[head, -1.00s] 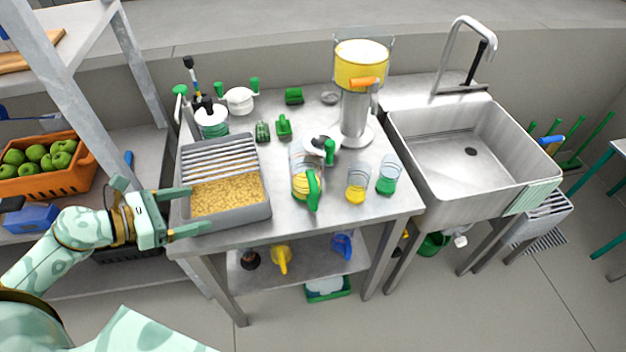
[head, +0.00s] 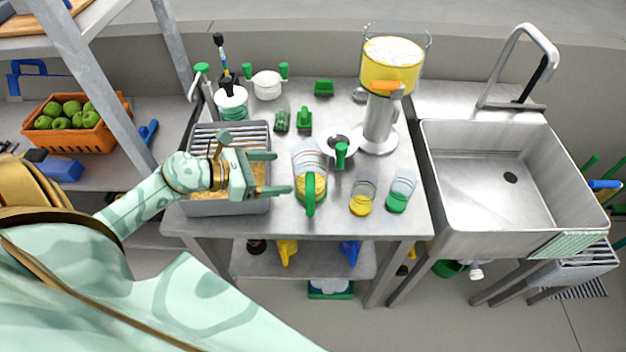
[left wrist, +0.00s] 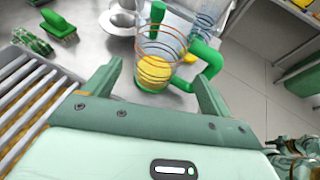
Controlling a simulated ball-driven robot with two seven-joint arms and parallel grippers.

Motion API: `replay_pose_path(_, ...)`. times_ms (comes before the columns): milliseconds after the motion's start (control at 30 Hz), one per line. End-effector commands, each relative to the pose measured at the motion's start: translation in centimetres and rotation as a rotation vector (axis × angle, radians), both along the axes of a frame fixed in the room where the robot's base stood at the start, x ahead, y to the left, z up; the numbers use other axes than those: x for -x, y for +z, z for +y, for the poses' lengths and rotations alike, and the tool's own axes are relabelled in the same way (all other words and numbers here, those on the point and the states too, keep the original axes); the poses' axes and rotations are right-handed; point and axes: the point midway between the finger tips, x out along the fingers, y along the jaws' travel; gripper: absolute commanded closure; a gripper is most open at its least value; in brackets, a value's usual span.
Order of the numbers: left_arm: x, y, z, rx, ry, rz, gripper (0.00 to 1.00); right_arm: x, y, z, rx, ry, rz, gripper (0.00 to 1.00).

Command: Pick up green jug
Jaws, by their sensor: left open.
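The green jug (head: 309,160) is a clear ringed jug with a green handle and some yellow contents, upright on the steel table. Its handle (head: 310,200) faces the table's front edge. My left gripper (head: 282,173) is open and empty, just left of the jug, with its fingers pointing at it over the grey tray's right side. In the left wrist view the jug (left wrist: 160,55) stands ahead of the gap between the open fingers (left wrist: 156,78), with its handle to the right. My right gripper is not in view.
A grey tray (head: 205,207) of yellow pieces with a rack lies under my left gripper. A yellow glass (head: 362,197) and a green glass (head: 400,192) stand right of the jug. A sink (head: 480,160) is at right.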

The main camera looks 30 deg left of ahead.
Motion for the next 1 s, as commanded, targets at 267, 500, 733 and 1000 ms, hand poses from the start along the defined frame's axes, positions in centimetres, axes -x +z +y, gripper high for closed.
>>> replay_pose_path(267,-2.6,-1.3,-1.9,0.000,0.000,0.000,0.16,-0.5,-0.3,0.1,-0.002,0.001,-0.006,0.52)
replay_pose_path(500,-5.5,-2.5,-3.8,0.004,0.001,-0.001,0.16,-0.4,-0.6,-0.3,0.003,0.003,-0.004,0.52)
replay_pose_path(733,-6.6,-3.1,-4.7,0.000,0.000,0.001,0.16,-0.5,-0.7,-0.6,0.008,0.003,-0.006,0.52)
replay_pose_path(1000,-6.5,-3.1,-4.6,-0.001,0.000,0.001,0.52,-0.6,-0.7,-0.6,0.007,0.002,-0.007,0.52)
